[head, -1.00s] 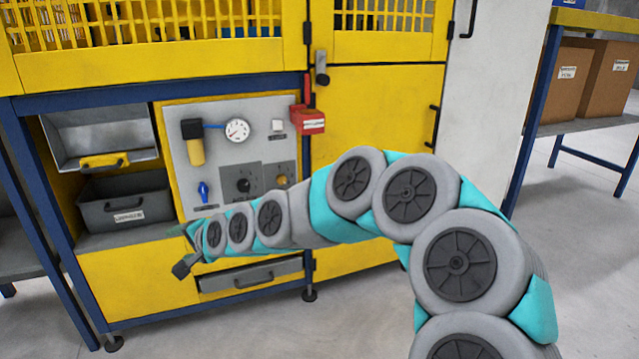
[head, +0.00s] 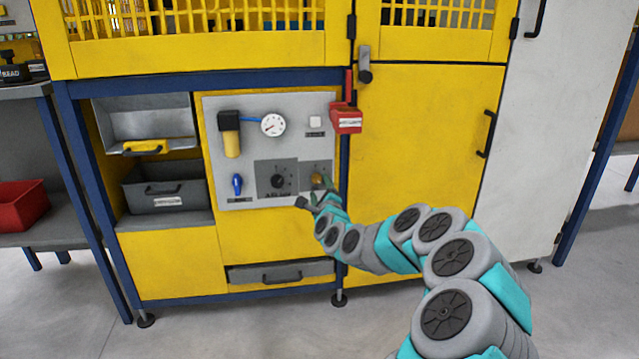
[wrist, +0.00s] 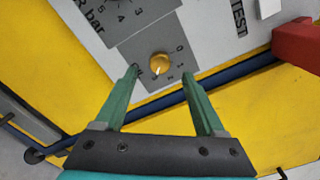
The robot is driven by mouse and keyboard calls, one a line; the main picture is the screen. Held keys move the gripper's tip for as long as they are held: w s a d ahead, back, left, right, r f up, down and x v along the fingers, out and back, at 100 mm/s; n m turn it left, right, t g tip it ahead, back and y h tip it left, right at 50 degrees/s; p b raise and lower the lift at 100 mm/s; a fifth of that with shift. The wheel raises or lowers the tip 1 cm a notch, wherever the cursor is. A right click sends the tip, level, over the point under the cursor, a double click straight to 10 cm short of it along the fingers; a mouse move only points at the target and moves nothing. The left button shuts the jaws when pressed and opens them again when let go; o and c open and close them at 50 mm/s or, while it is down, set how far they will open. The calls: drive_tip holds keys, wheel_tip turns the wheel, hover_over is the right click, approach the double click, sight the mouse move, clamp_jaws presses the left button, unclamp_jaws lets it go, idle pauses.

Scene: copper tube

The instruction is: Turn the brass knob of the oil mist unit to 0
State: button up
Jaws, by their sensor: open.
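The round brass knob (head: 317,179) sits on a dark grey plate (head: 326,168) at the lower right of the light grey panel. In the wrist view the brass knob (wrist: 160,62) is near the upper middle, with printed digits around it. Its pale mark points down in that picture, away from the 0 at its upper right; the exact digit is hard to read. My gripper (wrist: 161,75) is open and empty, its green fingers spread either side of the knob's line, with the knob just beyond the tips. In the head view my gripper (head: 320,192) is at the knob's plate; contact is not visible.
A black knob (head: 278,181) is left of the brass one. The panel also has a gauge (head: 272,124), a blue valve (head: 237,184) and a filter with a yellow bowl (head: 229,140). A red box (head: 346,118) juts out at the panel's upper right.

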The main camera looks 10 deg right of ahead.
sight(317, 180)
drive_tip(key=shift+w, duration=2.15)
clamp_jaws()
